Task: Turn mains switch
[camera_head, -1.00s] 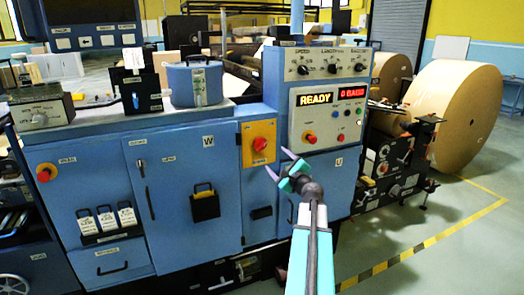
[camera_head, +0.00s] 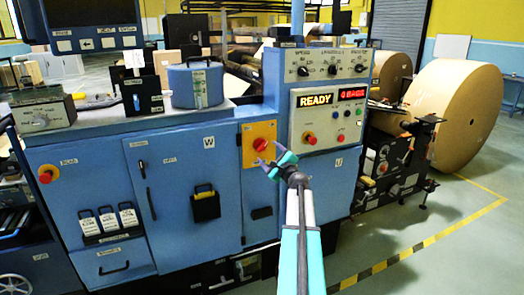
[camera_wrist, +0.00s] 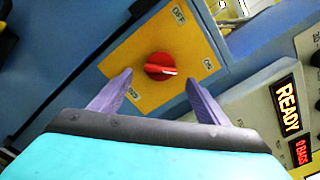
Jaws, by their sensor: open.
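The mains switch is a red rotary knob (camera_head: 260,144) on a yellow plate (camera_head: 248,158) on the front of the blue machine. In the wrist view the red knob (camera_wrist: 160,67) sits ahead of and between my fingertips, with labels reading OFF and ON on the yellow plate (camera_wrist: 133,50). My gripper (camera_head: 270,164) is just below and in front of the knob in the head view. Its two fingers are open in the wrist view (camera_wrist: 158,82), on either side of the knob. I cannot tell whether either finger touches it.
A display panel reading READY (camera_head: 315,100) with buttons stands right of the switch. Another red knob (camera_head: 46,174) is at the far left. A large kraft roll (camera_head: 455,115) stands at right.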

